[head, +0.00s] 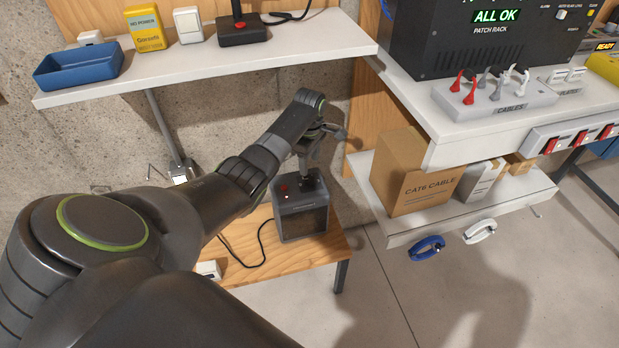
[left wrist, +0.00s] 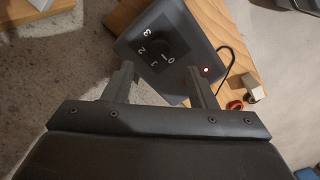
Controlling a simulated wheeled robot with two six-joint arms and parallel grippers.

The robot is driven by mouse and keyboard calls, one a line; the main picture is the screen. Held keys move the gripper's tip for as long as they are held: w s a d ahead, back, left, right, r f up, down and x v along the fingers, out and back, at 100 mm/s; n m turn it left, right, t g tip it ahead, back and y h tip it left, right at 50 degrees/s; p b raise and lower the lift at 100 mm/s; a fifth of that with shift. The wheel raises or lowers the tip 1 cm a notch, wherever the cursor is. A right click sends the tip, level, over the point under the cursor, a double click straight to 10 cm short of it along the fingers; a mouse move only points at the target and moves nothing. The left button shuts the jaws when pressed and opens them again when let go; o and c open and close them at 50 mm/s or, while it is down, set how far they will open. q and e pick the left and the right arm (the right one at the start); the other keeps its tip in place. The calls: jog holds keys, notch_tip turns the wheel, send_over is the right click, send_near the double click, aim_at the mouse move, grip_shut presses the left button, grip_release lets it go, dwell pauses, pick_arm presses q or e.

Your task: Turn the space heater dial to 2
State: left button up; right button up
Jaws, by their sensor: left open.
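The space heater (head: 302,222) is a dark grey box on a low wooden table, with a small red light on top. In the left wrist view its top panel (left wrist: 190,27) shows a round black dial (left wrist: 168,46) ringed by the figures 0, 1, 2 and 3. A pale mark at the dial appears to be toward 0, but it is small. My left gripper (left wrist: 160,69) is open and empty, above the heater; its fingers appear to either side of the dial's near edge. Contact is not clear. In the head view this gripper (head: 318,143) is partly hidden by my wrist. My right gripper is out of view.
The low wooden table (head: 262,258) carries a black cord. A white shelf (head: 210,60) with a blue tray (head: 78,64) hangs above my arm. At right, a lower shelf holds a cardboard box (head: 412,172) under the white bench (head: 470,120). Floor at front right is clear.

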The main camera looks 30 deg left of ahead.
aim_at(309, 178)
pick_arm(q)
notch_tip(309, 178, down, 7)
jog(key=shift+r+b, duration=0.2)
jog(key=shift+b, duration=0.65)
jog(key=c, duration=1)
